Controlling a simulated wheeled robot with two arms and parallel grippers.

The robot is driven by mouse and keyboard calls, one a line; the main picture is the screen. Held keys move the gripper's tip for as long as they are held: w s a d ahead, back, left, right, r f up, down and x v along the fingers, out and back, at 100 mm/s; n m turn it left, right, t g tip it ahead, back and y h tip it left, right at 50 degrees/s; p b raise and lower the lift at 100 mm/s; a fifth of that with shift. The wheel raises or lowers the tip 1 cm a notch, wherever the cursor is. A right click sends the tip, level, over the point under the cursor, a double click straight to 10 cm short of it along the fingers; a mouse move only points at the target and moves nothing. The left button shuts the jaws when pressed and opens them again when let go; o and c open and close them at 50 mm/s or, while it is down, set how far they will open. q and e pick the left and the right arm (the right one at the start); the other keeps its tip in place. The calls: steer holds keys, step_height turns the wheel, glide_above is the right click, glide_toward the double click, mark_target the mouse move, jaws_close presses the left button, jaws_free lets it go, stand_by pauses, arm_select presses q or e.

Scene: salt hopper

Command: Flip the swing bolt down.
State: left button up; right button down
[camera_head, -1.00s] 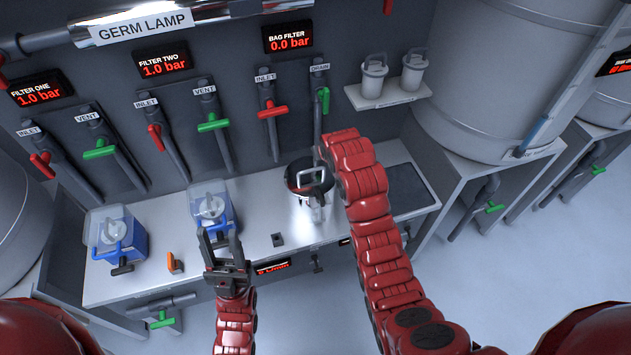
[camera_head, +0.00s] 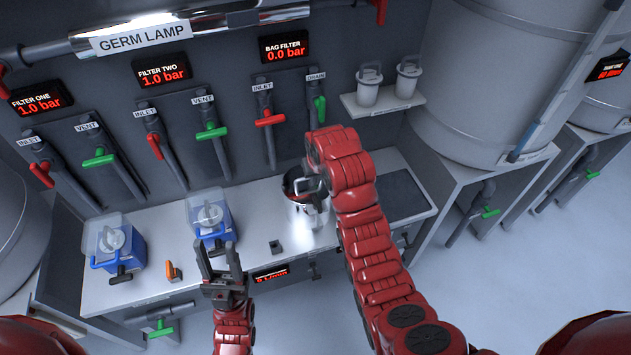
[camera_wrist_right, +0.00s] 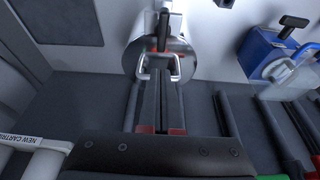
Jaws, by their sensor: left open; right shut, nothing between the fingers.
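The steel filter housing (camera_head: 303,215) stands on the bench in the middle of the head view. In the right wrist view its round top (camera_wrist_right: 133,58) has a pale square bracket (camera_wrist_right: 178,62). A dark upright bar on it (camera_wrist_right: 163,28) looks like the swing bolt; its exact tilt is hard to tell. My right gripper (camera_wrist_right: 162,85) is shut and empty, its tips right at the bracket; contact cannot be told. In the head view, my right arm and gripper partly cover the housing top. My left gripper (camera_head: 217,262) is open and empty, above the bench front, left of the housing.
Two blue units with clear covers (camera_head: 118,247) (camera_head: 212,216) stand on the bench at left. An orange switch (camera_head: 174,271) and a small dark block (camera_head: 276,247) are near the bench front. Red and green valve handles line the back wall. A dark mat (camera_head: 403,195) lies right of the housing.

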steer(key=p+x, duration=0.3)
steer(key=x, duration=0.3)
steer(key=shift+p+x, duration=0.4)
steer(key=shift+x, duration=0.4)
